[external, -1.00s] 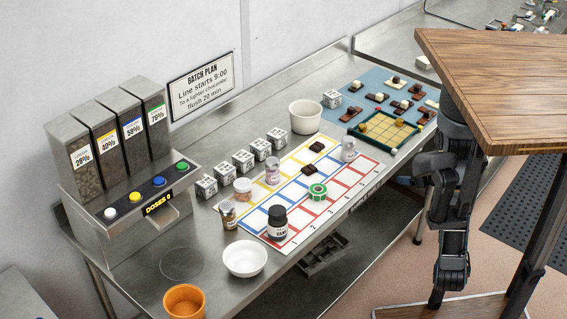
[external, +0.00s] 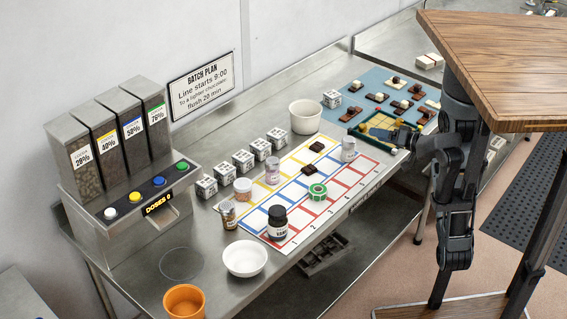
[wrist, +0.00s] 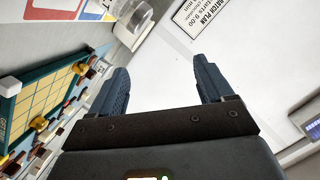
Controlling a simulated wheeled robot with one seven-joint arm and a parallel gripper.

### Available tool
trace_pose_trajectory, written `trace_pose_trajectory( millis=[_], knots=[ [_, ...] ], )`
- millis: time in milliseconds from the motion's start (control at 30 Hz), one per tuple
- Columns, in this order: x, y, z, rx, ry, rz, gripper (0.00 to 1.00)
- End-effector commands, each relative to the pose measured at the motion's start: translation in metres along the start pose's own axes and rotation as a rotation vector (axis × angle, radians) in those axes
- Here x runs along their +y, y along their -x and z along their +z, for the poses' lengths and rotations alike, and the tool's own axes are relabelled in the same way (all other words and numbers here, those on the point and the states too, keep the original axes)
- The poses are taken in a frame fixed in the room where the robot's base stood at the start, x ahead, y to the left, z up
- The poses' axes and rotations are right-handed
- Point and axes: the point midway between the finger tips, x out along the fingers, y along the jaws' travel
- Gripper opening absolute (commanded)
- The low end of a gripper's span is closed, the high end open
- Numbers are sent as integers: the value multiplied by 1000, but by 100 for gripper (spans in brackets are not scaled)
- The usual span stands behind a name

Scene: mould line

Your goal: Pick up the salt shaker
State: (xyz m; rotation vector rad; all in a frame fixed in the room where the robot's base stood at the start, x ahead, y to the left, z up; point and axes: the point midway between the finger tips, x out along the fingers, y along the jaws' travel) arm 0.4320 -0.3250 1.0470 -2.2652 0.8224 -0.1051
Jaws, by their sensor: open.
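Several small jars and shakers stand on and beside the coloured grid sheet. A pale one with a greyish top (external: 348,149) stands upright at the sheet's far right end and may be the salt shaker; its label is too small to read. Similar ones are a pinkish jar (external: 272,171), a jar with an orange-white lid (external: 242,188) and a brown-filled shaker (external: 228,214). My gripper (external: 388,134) is over the green-edged tray, to the right of the pale shaker. In the wrist view my gripper (wrist: 160,75) is open, nothing between its fingers; a clear-and-white container (wrist: 134,24) is beyond the left finger.
The green-edged yellow tray (external: 366,140) lies under my gripper, with a blue mat of chocolates (external: 357,88) behind. A white cup (external: 305,116), dice-like blocks (external: 243,160), black bottle (external: 278,222) and green roll (external: 317,191) stand nearby.

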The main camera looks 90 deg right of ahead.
Motion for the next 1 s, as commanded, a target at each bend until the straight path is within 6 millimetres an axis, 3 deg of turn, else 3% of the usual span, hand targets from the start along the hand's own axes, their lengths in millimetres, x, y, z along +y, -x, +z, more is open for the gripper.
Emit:
trace_pose_trajectory(
  millis=[267,800,1000],
  knots=[
    [21,-11,18,-49,-560,-53,80],
    [62,-29,48,-278,-1981,-98,80],
    [69,-31,53,-353,-2293,-80,80]
  ],
)
